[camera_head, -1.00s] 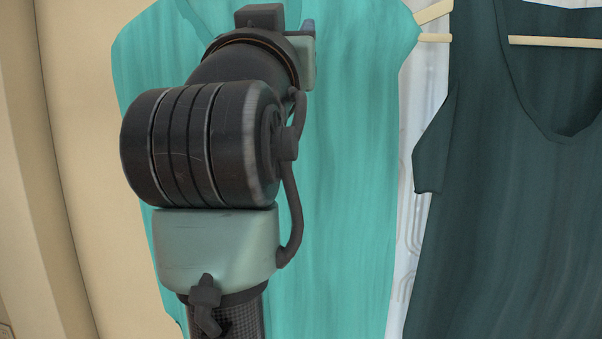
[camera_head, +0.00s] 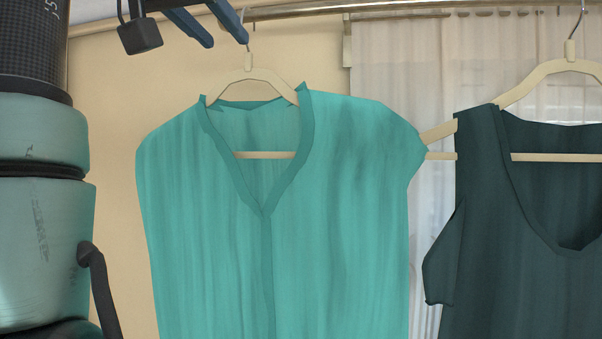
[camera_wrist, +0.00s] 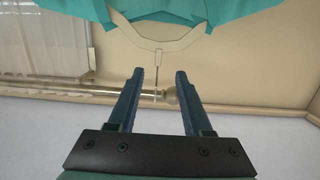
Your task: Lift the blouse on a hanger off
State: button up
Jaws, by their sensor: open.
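A teal blouse (camera_head: 340,220) hangs on a cream hanger (camera_head: 252,85) in the middle of the head view. The hanger's metal hook (camera_head: 247,48) rises toward the rail (camera_head: 300,10). My gripper (camera_head: 228,32) is open at the top, its two blue fingers close to the hook. In the wrist view my open gripper (camera_wrist: 159,75) points at the hook (camera_wrist: 157,70), which shows in the gap between the fingers. The hanger (camera_wrist: 160,38) and the blouse collar (camera_wrist: 80,8) are beyond the fingertips. Nothing is visibly gripped.
A dark green sleeveless top (camera_head: 520,220) hangs on another cream hanger (camera_head: 560,68) at the right, near the blouse's right shoulder. A pale curtain (camera_head: 400,80) hangs behind. A beige wall (camera_head: 110,130) is at the left. The rail also crosses the wrist view (camera_wrist: 70,93).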

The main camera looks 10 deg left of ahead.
aim_at(247, 64)
jog(key=w, duration=0.1)
jog(key=w+p, duration=0.1)
jog(key=w, duration=0.1)
jog(key=w+p, duration=0.1)
jog(key=shift+w+f, duration=0.3)
jog(key=shift+w, duration=0.1)
jog(key=w+p, duration=0.2)
jog(key=w+f+p, duration=0.1)
jog(key=w, duration=0.1)
jog(key=shift+w+d+p, duration=0.15)
jog(key=shift+p, duration=0.25)
jog(key=shift+w+f, duration=0.15)
jog(key=shift+w, duration=0.25)
grip_shut()
jog(key=shift+s, duration=0.1)
